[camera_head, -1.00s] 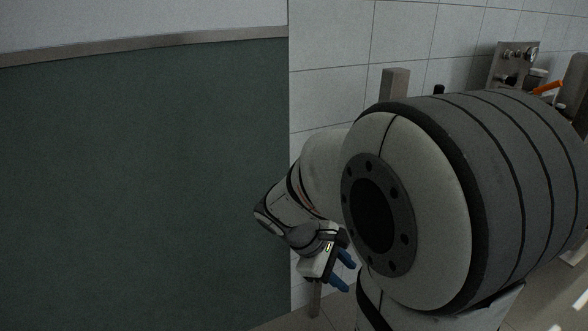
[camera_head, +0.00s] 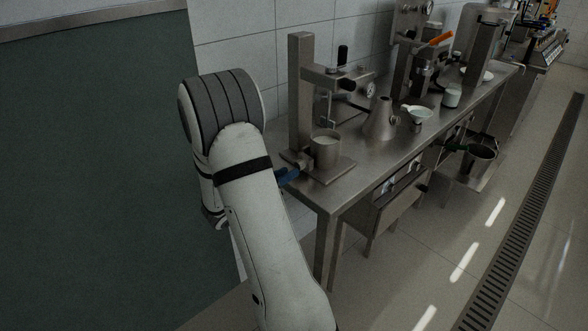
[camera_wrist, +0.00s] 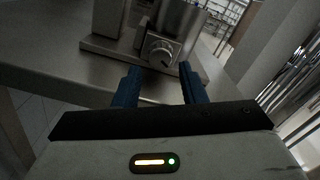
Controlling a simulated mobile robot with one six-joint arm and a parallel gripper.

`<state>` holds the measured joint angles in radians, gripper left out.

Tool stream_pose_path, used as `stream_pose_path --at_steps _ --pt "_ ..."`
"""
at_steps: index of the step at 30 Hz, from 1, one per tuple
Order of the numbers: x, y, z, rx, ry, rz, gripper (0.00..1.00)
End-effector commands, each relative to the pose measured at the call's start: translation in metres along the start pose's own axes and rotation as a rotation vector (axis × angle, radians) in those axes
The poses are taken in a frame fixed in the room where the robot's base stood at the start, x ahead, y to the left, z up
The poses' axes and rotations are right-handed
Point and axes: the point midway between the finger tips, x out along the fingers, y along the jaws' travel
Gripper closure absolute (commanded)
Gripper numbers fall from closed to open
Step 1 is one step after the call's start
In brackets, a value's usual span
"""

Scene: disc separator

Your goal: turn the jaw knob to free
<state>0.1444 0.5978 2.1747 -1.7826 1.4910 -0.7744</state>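The jaw knob (camera_wrist: 160,50), a round metal dial with a pale face and a raised bar, shows in the wrist view. It sits on the front of the metal stand, just beyond and between my fingertips. My gripper (camera_wrist: 159,69) has its two blue fingers apart, with nothing between them; whether they touch the knob I cannot tell. In the head view, my blue gripper finger (camera_head: 289,177) shows beside the stand's base plate (camera_head: 325,172), left of the metal cup (camera_head: 325,150). My arm hides the rest of the gripper there.
The steel table (camera_head: 383,158) extends to the right. The stand's column (camera_head: 301,90) rises behind the cup. A dark green panel (camera_head: 90,170) fills the left.

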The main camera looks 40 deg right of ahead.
Motion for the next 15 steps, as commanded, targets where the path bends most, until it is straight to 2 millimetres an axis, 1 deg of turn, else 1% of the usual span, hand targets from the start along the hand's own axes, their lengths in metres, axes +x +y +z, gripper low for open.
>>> stream_pose_path --at_steps 1,6,10,15 --pt "0.009 -0.001 0.000 0.000 0.001 -0.003 0.63" --pt "0.029 -0.001 0.000 0.001 0.002 -0.002 0.63" --pt "0.035 -0.001 0.000 0.001 0.001 -0.001 0.63" --pt "0.035 -0.001 0.000 0.002 0.001 0.000 0.63"
